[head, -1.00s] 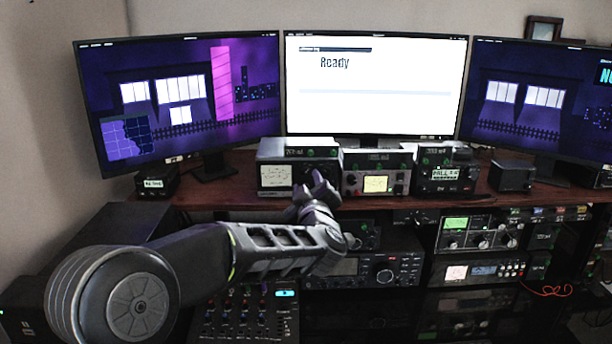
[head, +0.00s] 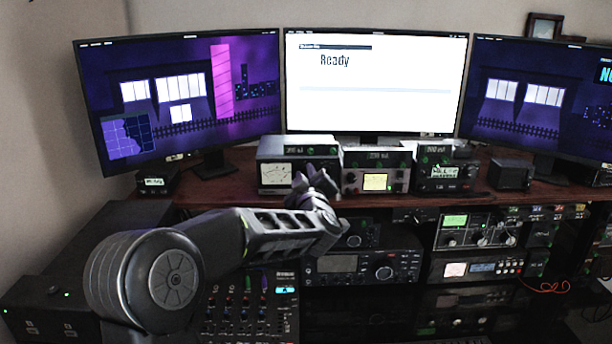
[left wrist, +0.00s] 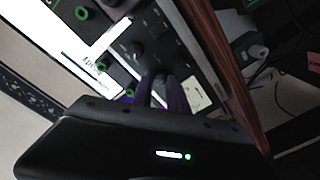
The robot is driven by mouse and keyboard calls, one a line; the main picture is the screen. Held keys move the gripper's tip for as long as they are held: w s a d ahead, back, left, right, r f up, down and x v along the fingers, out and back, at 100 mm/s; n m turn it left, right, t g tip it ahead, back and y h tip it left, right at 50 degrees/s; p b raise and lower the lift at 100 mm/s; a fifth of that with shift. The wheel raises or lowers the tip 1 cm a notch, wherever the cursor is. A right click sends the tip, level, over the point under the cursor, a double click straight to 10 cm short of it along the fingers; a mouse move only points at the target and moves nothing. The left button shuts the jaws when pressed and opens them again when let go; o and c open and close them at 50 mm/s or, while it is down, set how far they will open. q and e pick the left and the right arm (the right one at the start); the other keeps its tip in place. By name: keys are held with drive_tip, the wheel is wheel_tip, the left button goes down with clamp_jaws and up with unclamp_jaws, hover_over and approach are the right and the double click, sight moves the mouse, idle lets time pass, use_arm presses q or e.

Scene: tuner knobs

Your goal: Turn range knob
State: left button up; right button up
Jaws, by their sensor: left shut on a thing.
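A left tuner box (head: 273,152) with a pale meter stands on the desk shelf below the middle screen. A middle tuner box (head: 376,158) with a lit yellowish meter stands to its right. My left gripper (head: 314,178) is at the front between their meters, covering the lower right of the left box. In the left wrist view, my left gripper (left wrist: 160,84) is against a dark panel (left wrist: 165,45) and shut on a small dark knob, mostly hidden by the fingers. Another dark knob (left wrist: 137,47) sits close by. I cannot read which knob is the range knob. My right gripper is out of view.
A right tuner box (head: 447,171) and a small black box (head: 511,175) stand farther right on the wooden shelf (head: 225,190). Three monitors stand behind. Below are a radio (head: 362,268) and a mixer (head: 247,312) under my left arm.

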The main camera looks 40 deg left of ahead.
use_arm(q)
clamp_jaws()
drive_tip(key=shift+f+n+b, duration=0.15)
drive_tip(key=shift+n+b, duration=1.15)
drive_tip(key=shift+b, duration=0.05)
drive_tip(key=n+b, duration=0.6)
drive_tip(key=n, duration=0.2)
drive_tip(key=shift+h+b, duration=0.35)
drive_tip(key=shift+h, duration=0.05)
drive_tip(key=n+b, duration=0.2)
drive_tip(key=n, duration=0.3)
drive_tip(key=shift+s+a+b, duration=0.1)
drive_tip(key=shift+b, duration=0.25)
